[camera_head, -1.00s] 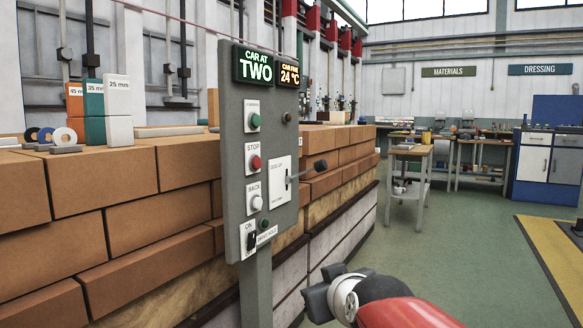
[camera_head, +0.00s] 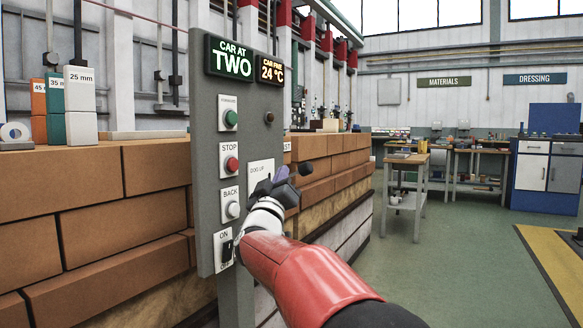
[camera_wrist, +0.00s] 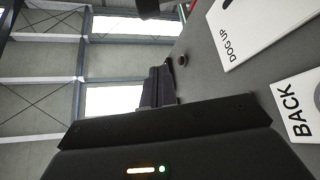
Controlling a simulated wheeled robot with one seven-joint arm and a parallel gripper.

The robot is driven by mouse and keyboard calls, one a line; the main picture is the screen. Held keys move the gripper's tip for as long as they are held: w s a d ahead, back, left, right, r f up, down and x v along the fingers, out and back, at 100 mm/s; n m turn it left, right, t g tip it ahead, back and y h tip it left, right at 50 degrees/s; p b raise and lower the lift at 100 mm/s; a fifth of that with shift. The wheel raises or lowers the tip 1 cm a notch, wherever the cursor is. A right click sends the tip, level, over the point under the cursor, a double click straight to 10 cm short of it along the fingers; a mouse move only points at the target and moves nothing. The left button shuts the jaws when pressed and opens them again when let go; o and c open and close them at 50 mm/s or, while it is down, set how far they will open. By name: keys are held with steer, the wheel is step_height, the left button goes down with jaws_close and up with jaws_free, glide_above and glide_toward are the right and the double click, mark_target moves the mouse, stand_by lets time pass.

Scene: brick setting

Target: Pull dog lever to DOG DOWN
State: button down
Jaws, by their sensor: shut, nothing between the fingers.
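The dog lever's black knob (camera_head: 306,169) sticks out from the right part of the grey control panel (camera_head: 205,120). Its white plate (camera_head: 260,168) reads DOG UP at the top; the lower part is hidden behind my gripper. My gripper (camera_head: 281,176) is shut and empty, just left of the knob in the head view and in front of the plate. I cannot tell if it touches the lever. In the wrist view the shut fingers (camera_wrist: 158,87) point along the panel face, and the DOG UP plate (camera_wrist: 245,28) is at upper right. A dark shape at the top edge may be the knob.
Green, red STOP (camera_head: 231,164) and white BACK (camera_head: 233,209) buttons and an ON switch (camera_head: 227,250) sit on the panel's left side, close to my wrist. A brick wall (camera_head: 110,200) stands behind. Open floor (camera_head: 450,260) lies to the right.

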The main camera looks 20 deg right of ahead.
steer(key=p+x, duration=0.3)
steer(key=x, duration=0.7)
steer(key=f, duration=0.1)
steer(key=d+f+b, duration=0.1)
steer(key=d+f, duration=0.1)
steer(key=shift+s+f+b, duration=0.3)
